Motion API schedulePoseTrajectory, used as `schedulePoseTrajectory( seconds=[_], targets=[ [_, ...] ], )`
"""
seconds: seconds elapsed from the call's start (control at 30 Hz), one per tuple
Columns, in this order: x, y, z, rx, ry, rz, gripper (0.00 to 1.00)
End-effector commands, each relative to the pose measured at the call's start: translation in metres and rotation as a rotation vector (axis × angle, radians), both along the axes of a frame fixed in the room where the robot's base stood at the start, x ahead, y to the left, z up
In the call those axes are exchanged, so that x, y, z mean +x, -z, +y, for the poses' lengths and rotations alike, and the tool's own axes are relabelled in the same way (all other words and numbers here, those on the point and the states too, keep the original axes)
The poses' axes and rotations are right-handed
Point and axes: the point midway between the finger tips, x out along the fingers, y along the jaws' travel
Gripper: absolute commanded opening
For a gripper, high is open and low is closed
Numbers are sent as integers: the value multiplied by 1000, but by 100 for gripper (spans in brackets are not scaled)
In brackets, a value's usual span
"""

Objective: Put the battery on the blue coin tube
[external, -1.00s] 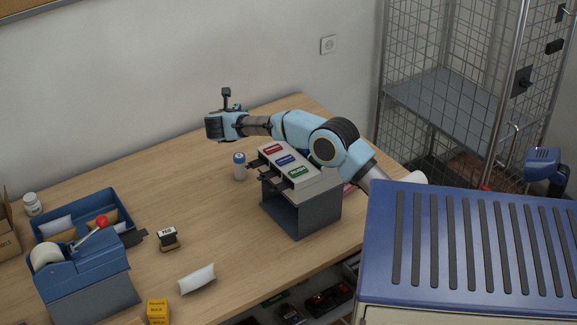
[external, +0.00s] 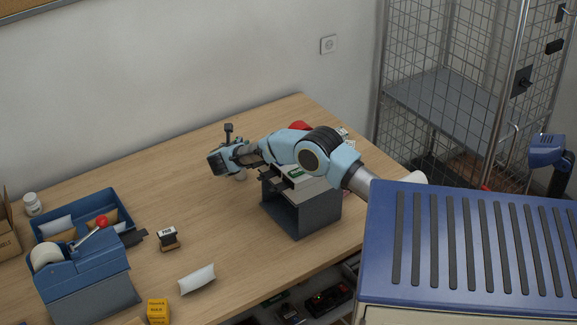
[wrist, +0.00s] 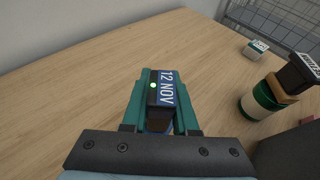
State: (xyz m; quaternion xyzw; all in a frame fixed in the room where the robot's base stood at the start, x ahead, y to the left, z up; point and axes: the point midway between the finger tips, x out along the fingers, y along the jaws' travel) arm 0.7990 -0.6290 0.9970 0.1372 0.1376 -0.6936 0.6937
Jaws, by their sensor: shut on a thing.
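In the wrist view my gripper (wrist: 164,76) has its teal fingers closed on the two sides of a dark block (wrist: 153,98). The block has a blue face printed "12 NOV" and a bright green dot. I cannot tell from its look whether it is the battery. In the external view my arm hides the fingers and the block.
A grey stand (external: 300,212) with a labelled top is close right of the tube. A stamp (external: 167,238), white pouch (external: 197,279) and blue dispenser (external: 85,285) are at left.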

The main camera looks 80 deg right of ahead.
Motion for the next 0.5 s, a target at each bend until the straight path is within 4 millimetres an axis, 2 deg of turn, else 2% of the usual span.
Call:
schedulePoseTrajectory(
  seconds=[0.33,0.37,0.5],
  targets=[
    [0,4,0,0,0,-1,0],
    [0,3,0,0,0,-1,30],
    [0,2,0,0,0,0,46]
  ],
)
